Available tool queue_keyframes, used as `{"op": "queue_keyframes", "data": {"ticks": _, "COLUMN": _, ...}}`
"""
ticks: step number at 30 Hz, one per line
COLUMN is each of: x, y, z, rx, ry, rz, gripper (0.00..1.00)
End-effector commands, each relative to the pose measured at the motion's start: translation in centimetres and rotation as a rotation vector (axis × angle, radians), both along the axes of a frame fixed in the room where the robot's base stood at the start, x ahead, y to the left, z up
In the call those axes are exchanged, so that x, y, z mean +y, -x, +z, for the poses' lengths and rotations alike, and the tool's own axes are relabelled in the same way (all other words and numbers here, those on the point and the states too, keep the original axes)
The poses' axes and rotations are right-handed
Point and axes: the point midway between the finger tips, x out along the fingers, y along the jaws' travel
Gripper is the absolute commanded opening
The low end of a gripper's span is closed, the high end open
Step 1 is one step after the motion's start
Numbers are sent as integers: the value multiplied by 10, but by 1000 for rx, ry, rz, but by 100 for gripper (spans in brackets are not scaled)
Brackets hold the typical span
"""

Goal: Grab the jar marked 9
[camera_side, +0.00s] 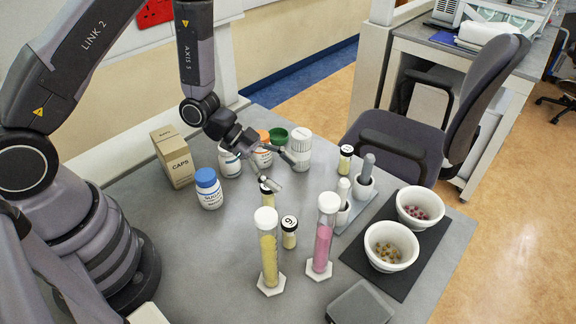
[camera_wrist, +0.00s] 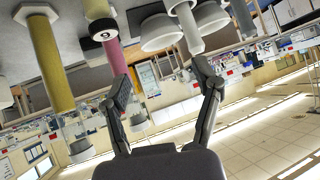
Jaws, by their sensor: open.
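The jar marked 9 (camera_side: 289,238) is a small jar with yellowish contents and a dark-rimmed lid with a white top bearing the 9. It stands upright on the grey table between two tall cylinders. In the wrist view the jar's lid (camera_wrist: 103,30) shows upside down at the upper left, outside my fingers. My gripper (camera_side: 281,171) is open and empty, above the table and behind the jar in the side view. Its two fingers (camera_wrist: 163,82) are spread in the wrist view. A similar small jar (camera_side: 267,196) stands just below my gripper in the side view; its marking is not readable.
A yellow-filled cylinder (camera_side: 269,258) and a pink-filled cylinder (camera_side: 321,248) flank the jar closely. Another small jar (camera_side: 345,160), mortars with pestles (camera_side: 364,190) and two bowls (camera_side: 391,262) on a dark mat stand to the right. Bottles (camera_side: 208,192) and a box (camera_side: 176,160) stand left.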

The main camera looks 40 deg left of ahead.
Motion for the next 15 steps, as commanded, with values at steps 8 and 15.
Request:
{"op": "queue_keyframes", "data": {"ticks": 8, "x": -27, "y": 40, "z": -25, "rx": 70, "ry": 235, "rz": -102, "gripper": 65}}
{"op": "queue_keyframes", "data": {"ticks": 15, "x": -28, "y": 41, "z": -55, "rx": 69, "ry": 244, "rz": -102, "gripper": 65}}
